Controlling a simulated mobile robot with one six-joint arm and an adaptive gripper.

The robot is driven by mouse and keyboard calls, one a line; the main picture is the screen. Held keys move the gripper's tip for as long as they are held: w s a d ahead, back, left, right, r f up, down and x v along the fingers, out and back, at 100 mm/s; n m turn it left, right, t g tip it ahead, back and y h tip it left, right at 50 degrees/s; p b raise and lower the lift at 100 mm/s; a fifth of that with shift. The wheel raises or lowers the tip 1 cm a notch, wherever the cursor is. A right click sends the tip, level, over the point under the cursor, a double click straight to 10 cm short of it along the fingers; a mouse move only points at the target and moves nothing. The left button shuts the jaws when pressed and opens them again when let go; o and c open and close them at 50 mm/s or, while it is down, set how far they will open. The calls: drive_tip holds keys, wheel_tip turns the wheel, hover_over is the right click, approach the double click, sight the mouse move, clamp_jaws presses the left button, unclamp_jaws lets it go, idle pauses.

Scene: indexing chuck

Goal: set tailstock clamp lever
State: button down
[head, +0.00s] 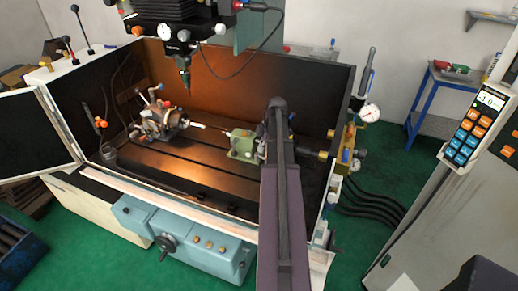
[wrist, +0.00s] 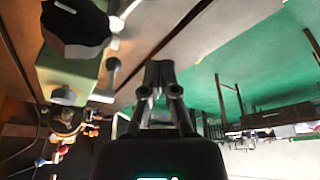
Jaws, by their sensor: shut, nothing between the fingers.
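The tailstock is a pale green block (head: 243,145) on the machine table in the head view, just left of my arm. In the wrist view its green body (wrist: 68,72) fills the upper left, with a large black knob (wrist: 75,25) on it. A bright metal lever with a rounded end (wrist: 110,70) stands out from its right side; I cannot tell for sure that it is the clamp lever. My gripper (wrist: 158,68) is shut and empty, right of this lever and apart from it in the picture. In the head view my arm hides the gripper and the tailstock's right side.
The chuck (head: 158,120) stands left on the slotted table (head: 165,160). The spindle head (head: 178,30) hangs above. The enclosure's right wall (head: 345,115) is close to my arm. A control panel (head: 475,120) stands at far right. The table's front left is clear.

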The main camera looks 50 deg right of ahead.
drive_tip(key=shift+p+v, duration=0.6)
drive_tip(key=shift+v, duration=0.35)
drive_tip(key=shift+w+a, duration=0.1)
drive_tip(key=w+a+m+g, duration=0.1)
drive_tip(key=w+a+m, duration=0.3)
drive_tip(key=a, duration=0.9)
drive_tip(key=a+f+m+g+h, duration=0.1)
drive_tip(key=a+m+h, duration=0.2)
drive_tip(key=a, duration=3.1)
drive_tip(key=m, duration=0.4)
drive_tip(key=shift+s+a, duration=0.35)
drive_tip(key=shift+a, duration=0.05)
